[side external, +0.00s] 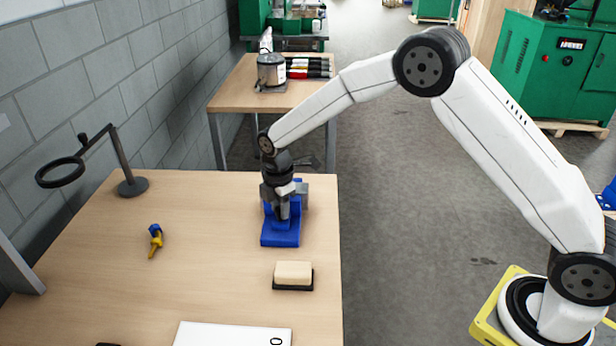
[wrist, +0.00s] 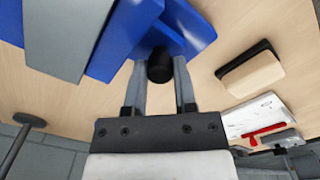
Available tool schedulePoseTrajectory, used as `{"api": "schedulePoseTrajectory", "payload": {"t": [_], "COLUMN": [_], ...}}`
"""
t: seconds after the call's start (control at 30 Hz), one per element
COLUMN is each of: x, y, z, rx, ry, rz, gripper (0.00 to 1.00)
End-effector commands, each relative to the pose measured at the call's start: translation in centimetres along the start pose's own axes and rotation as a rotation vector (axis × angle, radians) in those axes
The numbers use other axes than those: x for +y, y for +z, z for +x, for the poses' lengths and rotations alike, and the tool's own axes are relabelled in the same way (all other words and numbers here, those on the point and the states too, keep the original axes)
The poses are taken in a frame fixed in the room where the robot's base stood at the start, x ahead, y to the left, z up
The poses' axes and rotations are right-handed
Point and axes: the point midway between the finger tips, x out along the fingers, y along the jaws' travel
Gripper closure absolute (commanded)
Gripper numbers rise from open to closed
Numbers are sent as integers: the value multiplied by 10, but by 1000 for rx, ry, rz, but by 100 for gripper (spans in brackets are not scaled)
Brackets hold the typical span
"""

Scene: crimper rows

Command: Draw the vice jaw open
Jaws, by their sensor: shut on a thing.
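The blue vice (side external: 279,238) stands on the wooden table near its right edge, with grey metal (side external: 302,195) showing at its far end. In the wrist view the vice's blue body (wrist: 188,28) fills the top, beside a wide grey block (wrist: 65,35). A round black knob (wrist: 160,66) projects from the blue part. My gripper (side external: 283,212) points down over the vice. In the wrist view my gripper's fingers (wrist: 159,75) are shut on the black knob, one on each side. The fingertips are partly hidden by the knob and the blue part.
A cream block on a black base (side external: 293,274) lies in front of the vice. A white sheet (side external: 230,335) lies at the front edge. A blue and yellow tool (side external: 155,240) and a ring-headed stand (side external: 132,187) are to the left. The table between is clear.

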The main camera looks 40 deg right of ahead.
Motion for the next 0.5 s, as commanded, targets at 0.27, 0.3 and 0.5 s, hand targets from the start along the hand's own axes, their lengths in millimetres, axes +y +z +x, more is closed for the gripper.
{"api": "schedulePoseTrajectory", "payload": {"t": [0.27,0.3,0.5], "x": [1,1,-2], "y": [0,0,-3], "z": [-1,-1,-2], "rx": [0,0,1], "ry": [3,3,2], "rz": [0,0,-1], "gripper": [100,100,100]}}
